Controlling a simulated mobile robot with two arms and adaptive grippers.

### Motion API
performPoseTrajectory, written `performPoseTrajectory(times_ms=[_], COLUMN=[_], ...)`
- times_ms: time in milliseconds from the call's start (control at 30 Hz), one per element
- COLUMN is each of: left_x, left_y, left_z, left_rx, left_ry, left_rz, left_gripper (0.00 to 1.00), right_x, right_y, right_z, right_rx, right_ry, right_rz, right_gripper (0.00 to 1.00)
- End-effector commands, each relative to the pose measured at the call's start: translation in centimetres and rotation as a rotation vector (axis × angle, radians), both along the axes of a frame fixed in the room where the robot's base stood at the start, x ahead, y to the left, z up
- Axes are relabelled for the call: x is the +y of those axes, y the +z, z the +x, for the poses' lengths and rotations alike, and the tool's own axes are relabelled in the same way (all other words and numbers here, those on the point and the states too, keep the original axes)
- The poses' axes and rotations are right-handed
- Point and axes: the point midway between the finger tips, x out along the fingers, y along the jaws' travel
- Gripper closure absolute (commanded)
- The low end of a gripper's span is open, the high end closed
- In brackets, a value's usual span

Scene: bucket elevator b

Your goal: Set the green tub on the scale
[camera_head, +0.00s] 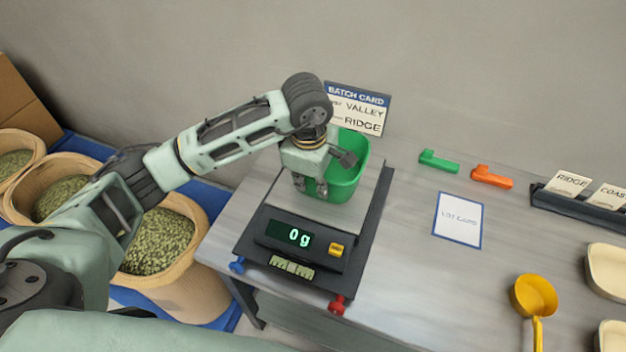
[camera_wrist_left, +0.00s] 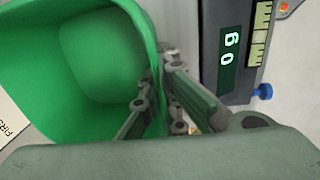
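The green tub (camera_head: 347,172) is upright, or nearly so, over the back of the scale's plate. Its open inside fills the left of the left wrist view (camera_wrist_left: 100,60). The scale (camera_head: 318,240) stands on the bench and its display reads 0 g. I cannot tell whether the tub's base touches the plate. My left gripper (camera_head: 318,188) is at the tub's near left side, its fingers (camera_wrist_left: 160,92) closed on the tub's wall, one inside and one outside. The tub looks empty. My right gripper is not in view.
A batch card (camera_head: 358,108) stands behind the tub. Green (camera_head: 439,161) and orange (camera_head: 491,177) clips, a white sheet (camera_head: 458,220) and a yellow scoop (camera_head: 534,296) lie to the right. Sacks of green pellets (camera_head: 157,240) stand left of the bench.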

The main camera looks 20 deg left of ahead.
Motion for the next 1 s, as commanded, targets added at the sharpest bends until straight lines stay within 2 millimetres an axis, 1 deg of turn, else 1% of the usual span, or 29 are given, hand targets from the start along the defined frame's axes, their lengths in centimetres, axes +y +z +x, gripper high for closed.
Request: performPoseTrajectory(times_ms=[233,300,500,833,900,967,1000], left_x=[0.0,0.0,0.0,0.0,0.0,0.0,0.0], left_y=[-0.4,-0.2,-0.2,0.0,0.4,1.0,1.7], left_z=[0.0,0.0,0.0,0.0,0.0,0.0,0.0], left_rx=[-0.002,-0.001,0.0,0.0,-0.001,-0.005,-0.007], left_ry=[0.0,0.0,0.0,0.0,0.0,0.0,-0.001], left_rz=[0.0,0.0,0.0,0.0,-0.001,-0.001,-0.001], left_gripper=[1.0,0.92,0.77,0.77,0.77,0.77,0.77], right_x=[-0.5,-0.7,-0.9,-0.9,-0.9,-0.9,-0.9], right_y=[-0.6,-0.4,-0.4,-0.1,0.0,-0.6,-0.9], right_z=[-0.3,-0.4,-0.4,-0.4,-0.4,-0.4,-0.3], right_rx=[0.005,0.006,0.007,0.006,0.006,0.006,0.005], right_ry=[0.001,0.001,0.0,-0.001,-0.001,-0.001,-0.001], right_rz=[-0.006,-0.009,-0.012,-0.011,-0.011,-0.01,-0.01], right_gripper=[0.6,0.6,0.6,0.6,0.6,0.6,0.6])
